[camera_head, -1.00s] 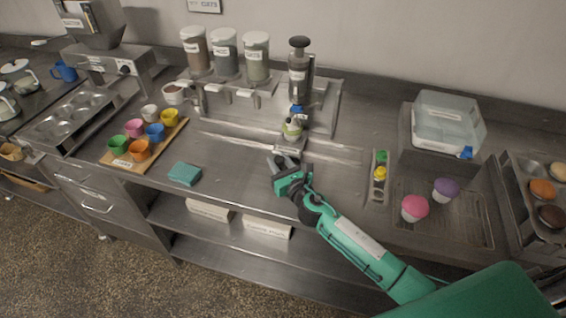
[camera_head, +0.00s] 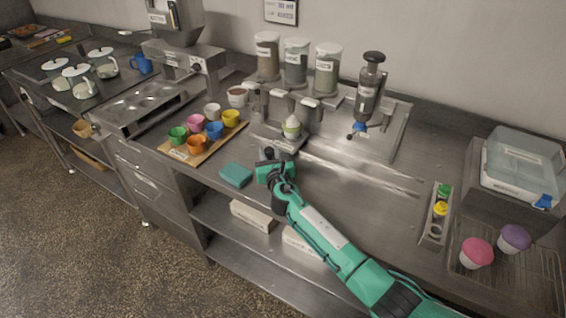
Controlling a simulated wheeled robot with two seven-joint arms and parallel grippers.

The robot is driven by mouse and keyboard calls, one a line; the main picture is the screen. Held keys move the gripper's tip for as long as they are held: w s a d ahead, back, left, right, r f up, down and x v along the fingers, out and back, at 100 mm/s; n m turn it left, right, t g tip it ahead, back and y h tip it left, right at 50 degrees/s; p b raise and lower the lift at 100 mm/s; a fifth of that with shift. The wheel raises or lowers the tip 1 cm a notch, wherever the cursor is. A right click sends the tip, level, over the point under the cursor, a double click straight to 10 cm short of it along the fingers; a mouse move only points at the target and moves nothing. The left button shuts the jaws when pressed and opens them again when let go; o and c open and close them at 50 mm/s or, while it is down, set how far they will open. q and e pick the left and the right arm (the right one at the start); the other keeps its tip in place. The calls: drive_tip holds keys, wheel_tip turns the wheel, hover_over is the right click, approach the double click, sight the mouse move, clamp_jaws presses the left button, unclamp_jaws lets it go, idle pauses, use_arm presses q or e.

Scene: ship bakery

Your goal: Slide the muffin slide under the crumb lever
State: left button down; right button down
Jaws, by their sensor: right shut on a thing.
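The muffin slide (camera_head: 287,145) is a small metal carriage on the counter rail, below the front of the jar dispenser. The labels are too small to tell which lever is for crumbs. My left gripper is out of view.
A dark-topped press dispenser (camera_head: 369,85) stands to the right of the jars. A board of coloured cups (camera_head: 178,151) and a teal cloth (camera_head: 236,175) lie left of my gripper. The rail to the right (camera_head: 360,178) is clear.

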drive_tip(key=shift+w+a, duration=0.35)
drive_tip(key=shift+a, duration=0.2)
drive_tip(key=c, duration=1.1)
unclamp_jaws()
drive_tip(key=s+d, duration=0.1)
drive_tip(key=s, duration=0.8)
drive_tip(key=s+d, duration=0.1)
drive_tip(key=s, duration=0.3)
drive_tip(key=shift+s+d, duration=0.3)
